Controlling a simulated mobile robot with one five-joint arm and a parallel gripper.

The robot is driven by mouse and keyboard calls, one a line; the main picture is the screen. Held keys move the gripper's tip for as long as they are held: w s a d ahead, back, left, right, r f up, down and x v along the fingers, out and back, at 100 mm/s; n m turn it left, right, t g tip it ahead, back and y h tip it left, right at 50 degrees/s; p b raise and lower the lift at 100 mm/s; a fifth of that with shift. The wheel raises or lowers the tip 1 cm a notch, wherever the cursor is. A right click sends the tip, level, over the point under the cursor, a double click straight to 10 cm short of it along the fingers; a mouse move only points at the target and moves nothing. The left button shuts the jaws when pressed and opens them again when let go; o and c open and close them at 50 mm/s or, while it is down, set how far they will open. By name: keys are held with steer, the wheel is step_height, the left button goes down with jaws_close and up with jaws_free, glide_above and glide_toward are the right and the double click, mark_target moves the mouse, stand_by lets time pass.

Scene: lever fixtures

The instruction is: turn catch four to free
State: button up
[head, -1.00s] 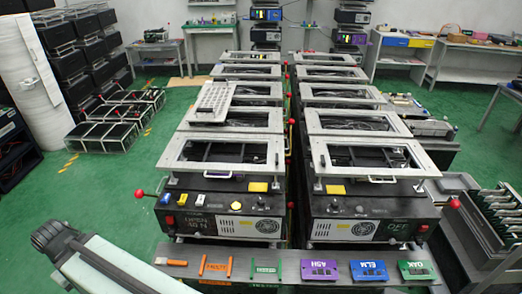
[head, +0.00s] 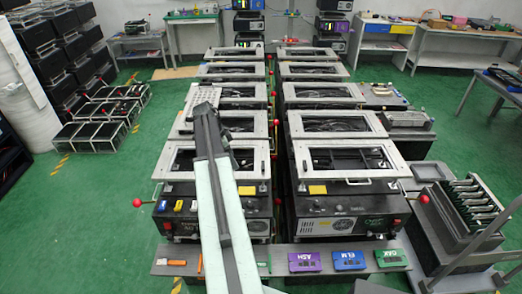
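Two rows of black fixtures with grey frame tops run away from me. The front left fixture (head: 175,223) is partly hidden by my arm; the front right fixture (head: 345,226) shows clearly. Red ball levers stick out, one at far left (head: 137,202) and one at far right (head: 424,199). Smaller red knobs show between the rows. I cannot read which one is catch four. My arm rises from the bottom centre over the left row. My gripper (head: 204,110) is at its far end, above the left row's frames, too small to tell whether open or shut.
A grey bench in front holds a purple ASH block (head: 306,261), a blue ELM block (head: 349,260) and a green OAK block (head: 391,257). A rack of boards (head: 472,205) stands at right.

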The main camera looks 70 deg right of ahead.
mark_target(263, 166)
steer(key=s+d+r+m, duration=0.2)
steer(key=s+d+m, duration=0.2)
steer(key=s+d, duration=0.3)
steer(key=shift+g, duration=0.3)
steer(key=b+x, duration=0.2)
steer(key=a+b+x, duration=0.1)
steer(key=b+x, duration=0.3)
steer(key=x, duration=0.1)
steer(key=shift+s+a, duration=0.15)
steer(key=shift+a, duration=0.15)
steer(key=shift+s+d+f+b, duration=0.1)
steer(key=shift+s+f+b, duration=0.15)
steer(key=shift+f+b, duration=0.2)
steer(key=shift+r, duration=0.1)
